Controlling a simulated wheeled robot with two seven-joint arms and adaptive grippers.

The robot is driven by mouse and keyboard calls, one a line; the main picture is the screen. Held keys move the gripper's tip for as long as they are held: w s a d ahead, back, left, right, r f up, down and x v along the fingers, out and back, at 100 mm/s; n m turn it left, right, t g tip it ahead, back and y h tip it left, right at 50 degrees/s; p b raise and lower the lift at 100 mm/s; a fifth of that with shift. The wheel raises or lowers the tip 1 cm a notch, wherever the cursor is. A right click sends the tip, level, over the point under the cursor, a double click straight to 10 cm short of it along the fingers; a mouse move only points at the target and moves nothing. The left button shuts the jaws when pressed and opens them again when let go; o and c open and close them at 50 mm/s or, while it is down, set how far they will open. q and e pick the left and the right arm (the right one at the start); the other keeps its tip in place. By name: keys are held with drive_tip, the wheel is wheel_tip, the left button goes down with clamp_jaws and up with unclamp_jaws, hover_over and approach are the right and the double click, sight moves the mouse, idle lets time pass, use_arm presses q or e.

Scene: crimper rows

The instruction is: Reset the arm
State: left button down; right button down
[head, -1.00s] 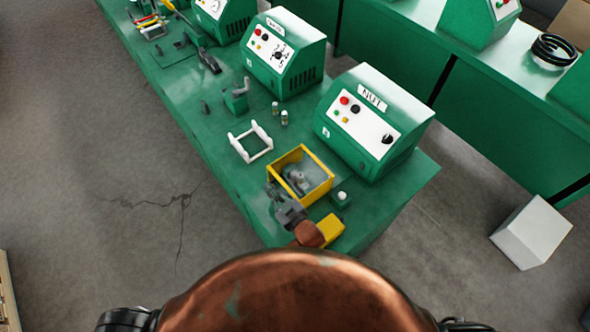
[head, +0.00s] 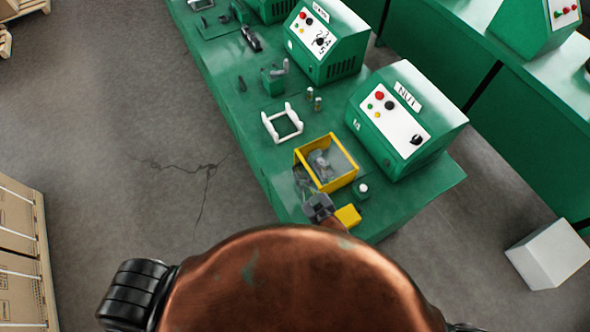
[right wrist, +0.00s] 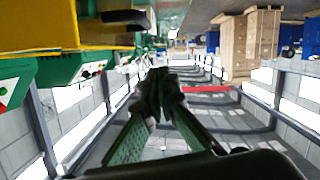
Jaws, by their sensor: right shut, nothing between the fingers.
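My right gripper (head: 308,187) is at the near end of the green workbench (head: 275,187), just beside the near-left side of a yellow-rimmed bin (head: 344,180). In the right wrist view its fingers (right wrist: 158,95) come together at the tips with nothing between them. The bin holds grey parts that are too small to make out. My left gripper is not in view.
A green machine labelled NUT (head: 412,120) and a second green machine (head: 322,42) stand along the bench. A white box (head: 548,254) is on the floor.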

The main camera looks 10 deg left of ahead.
drive_tip(key=s+d+f+m+g+h, duration=0.2)
drive_tip(key=s+d+m+h, duration=0.15)
drive_tip(key=d, duration=0.95)
drive_tip(key=s+d+f+m+g+h, duration=0.1)
drive_tip(key=s+d+f+m+h, duration=0.2)
drive_tip(key=d, duration=1)
drive_tip(key=s+d+m+g+h, duration=0.35)
drive_tip(key=s+d+g, duration=0.25)
drive_tip(key=s+d, duration=1.2)
wheel_tip(320, 180, down, 32)
drive_tip(key=b, duration=0.5)
drive_tip(key=s+a+f+n+g+b, duration=0.1)
drive_tip(key=s+f+g+b, duration=0.1)
drive_tip(key=s+f, duration=1.8)
wheel_tip(320, 180, down, 2)
drive_tip(key=shift+s+f+b, duration=0.25)
drive_tip(key=shift+s+b, duration=0.15)
drive_tip(key=shift+b, duration=0.35)
drive_tip(key=c, duration=2.7)
unclamp_jaws()
drive_tip(key=shift+c, duration=0.2)
